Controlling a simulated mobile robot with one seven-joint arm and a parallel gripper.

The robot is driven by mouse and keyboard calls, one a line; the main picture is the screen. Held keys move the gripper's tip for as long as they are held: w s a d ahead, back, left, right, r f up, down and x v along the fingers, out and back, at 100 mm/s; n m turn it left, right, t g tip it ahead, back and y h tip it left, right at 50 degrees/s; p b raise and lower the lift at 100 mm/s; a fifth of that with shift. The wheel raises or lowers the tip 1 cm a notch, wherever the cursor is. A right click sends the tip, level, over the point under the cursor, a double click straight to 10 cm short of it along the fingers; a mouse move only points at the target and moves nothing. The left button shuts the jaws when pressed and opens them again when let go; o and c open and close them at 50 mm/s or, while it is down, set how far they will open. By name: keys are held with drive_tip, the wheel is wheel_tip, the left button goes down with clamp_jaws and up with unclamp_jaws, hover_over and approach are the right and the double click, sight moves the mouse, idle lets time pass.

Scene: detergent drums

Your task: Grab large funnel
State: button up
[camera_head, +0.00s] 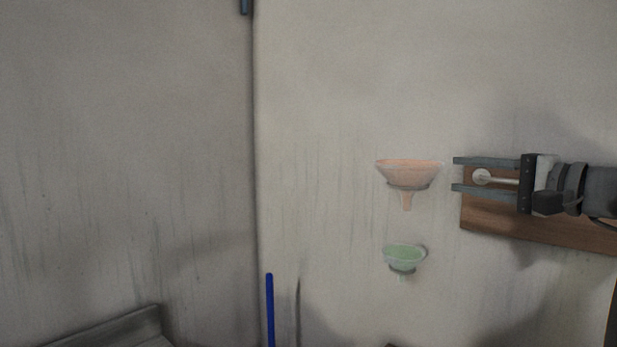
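The large funnel (408,174) is pale orange with a wide rim and a short spout pointing down. It is upright against the light wall, above a smaller green funnel (404,257). My gripper (455,174) comes in from the right with its two fingers pointing left. The fingers are apart, one above the other, with nothing held between them. In the picture the fingertips are just right of the orange funnel's rim, with a small gap. I cannot tell how far apart they are in depth.
A brown wooden board (540,235) with a pale round-ended peg (483,177) is on the wall behind my gripper. A blue pole (270,310) stands at the lower middle. A grey ledge (110,328) is at the lower left. The wall left of the funnels is clear.

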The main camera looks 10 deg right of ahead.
sight(397, 167)
drive_tip(key=p+x, duration=0.1)
drive_tip(key=x, duration=1)
drive_tip(key=shift+w+r+p, duration=0.1)
drive_tip(key=shift+w+p, duration=0.1)
drive_tip(key=shift+p, duration=0.1)
drive_tip(key=shift+p+x, duration=0.65)
drive_tip(key=shift+x, duration=2.2)
clamp_jaws()
